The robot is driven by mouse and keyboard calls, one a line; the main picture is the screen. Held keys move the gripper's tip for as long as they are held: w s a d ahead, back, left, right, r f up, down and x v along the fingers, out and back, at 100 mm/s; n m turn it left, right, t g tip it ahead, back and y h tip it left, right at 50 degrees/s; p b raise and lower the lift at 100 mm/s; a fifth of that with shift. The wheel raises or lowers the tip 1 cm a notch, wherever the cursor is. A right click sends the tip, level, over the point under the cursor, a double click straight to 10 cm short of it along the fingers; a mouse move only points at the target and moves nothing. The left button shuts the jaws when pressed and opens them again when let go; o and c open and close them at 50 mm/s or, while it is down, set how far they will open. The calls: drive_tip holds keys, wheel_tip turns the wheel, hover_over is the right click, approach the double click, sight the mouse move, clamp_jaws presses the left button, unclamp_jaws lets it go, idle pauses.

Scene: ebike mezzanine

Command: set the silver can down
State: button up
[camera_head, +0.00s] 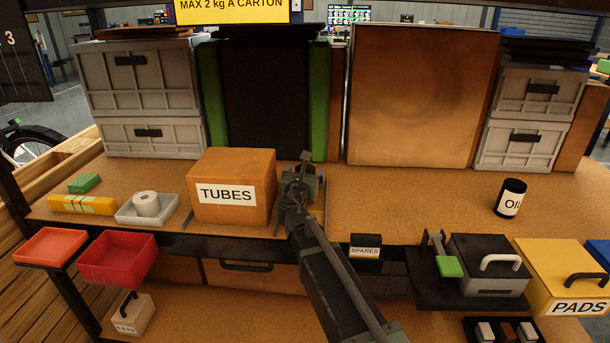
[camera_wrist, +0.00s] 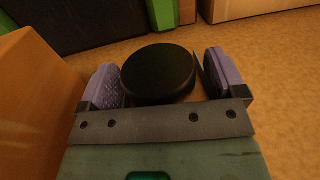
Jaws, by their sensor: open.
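A round thing with a black top (camera_wrist: 158,72) stands between my two fingers in the wrist view, on or just over the tan worktop. Only its dark top and a little of its side show, so I cannot tell whether it is the silver can; no silver surface is visible. My gripper (camera_wrist: 160,84) is open around it, with a narrow gap at the right finger. In the head view my gripper (camera_head: 303,180) is just right of the TUBES box (camera_head: 232,171), and my arm hides what is between the fingers.
The brown TUBES box stands close on the left. A black OIL can (camera_head: 510,198) stands far right on the worktop (camera_head: 430,200), with clear room between. A white tray (camera_head: 130,214) holds a tape roll (camera_head: 146,203). Grey drawers and a brown panel (camera_head: 420,95) line the back.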

drive_tip(key=s, duration=0.4)
drive_tip(key=s+a, duration=0.1)
drive_tip(key=s, duration=0.7)
drive_tip(key=shift+a+r, duration=0.15)
drive_tip(key=shift+a, duration=0.05)
